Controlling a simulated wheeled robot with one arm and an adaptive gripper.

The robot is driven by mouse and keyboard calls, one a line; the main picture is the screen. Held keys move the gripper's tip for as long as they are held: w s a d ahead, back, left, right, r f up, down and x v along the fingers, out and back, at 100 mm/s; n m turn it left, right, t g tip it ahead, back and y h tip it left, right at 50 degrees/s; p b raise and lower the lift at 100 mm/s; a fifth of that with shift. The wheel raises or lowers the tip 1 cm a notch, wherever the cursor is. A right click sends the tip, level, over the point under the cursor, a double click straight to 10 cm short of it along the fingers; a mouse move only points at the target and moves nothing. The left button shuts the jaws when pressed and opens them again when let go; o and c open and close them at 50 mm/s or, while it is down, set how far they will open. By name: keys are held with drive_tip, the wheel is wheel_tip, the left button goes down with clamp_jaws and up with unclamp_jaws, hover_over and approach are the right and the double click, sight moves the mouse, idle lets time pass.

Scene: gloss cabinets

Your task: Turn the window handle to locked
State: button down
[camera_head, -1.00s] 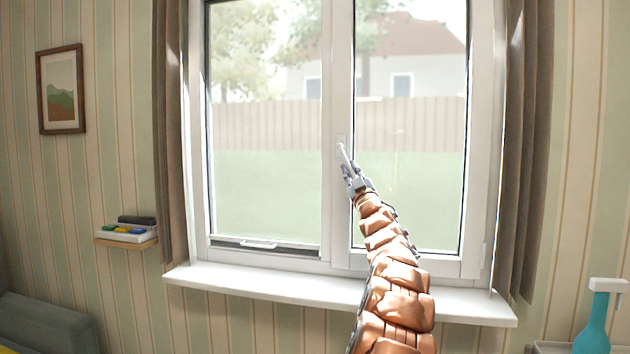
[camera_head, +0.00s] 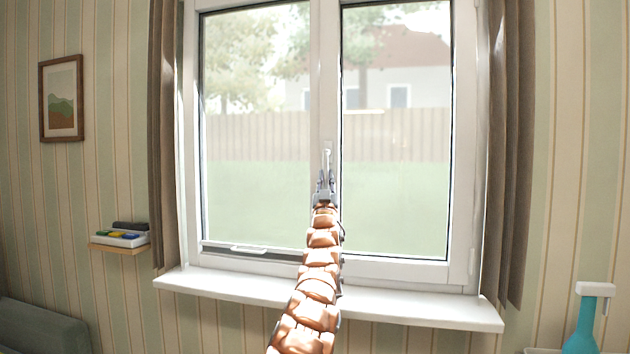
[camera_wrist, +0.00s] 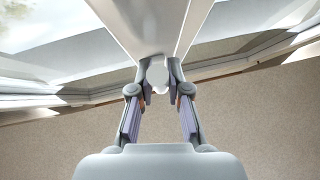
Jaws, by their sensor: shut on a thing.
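The white window handle (camera_head: 327,158) sits on the middle upright of the white window frame. It points about straight down in the head view. My gripper (camera_head: 325,183) is at the handle's lower end, reaching up from below. In the wrist view the rounded end of the handle (camera_wrist: 157,74) lies between the two fingertips of my gripper (camera_wrist: 157,88), which are closed on it. The fingers hide part of the handle in the head view.
The closed-looking window has a left pane (camera_head: 255,190) and a right pane (camera_head: 395,200). A white sill (camera_head: 400,313) juts out below. Brown curtains (camera_head: 508,150) hang at both sides. A small shelf (camera_head: 120,248) is on the left wall; a teal bottle (camera_head: 583,325) stands at lower right.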

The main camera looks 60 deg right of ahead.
drive_tip(key=shift+a+r+m+g, duration=0.1)
drive_tip(key=shift+r+m+g, duration=0.2)
drive_tip(key=shift+g, duration=0.2)
drive_tip(key=c, duration=1.4)
unclamp_jaws()
drive_tip(key=shift+f, duration=0.1)
drive_tip(key=shift+o, duration=1.4)
drive_tip(key=shift+w+f, duration=0.1)
drive_tip(key=shift+f, duration=0.1)
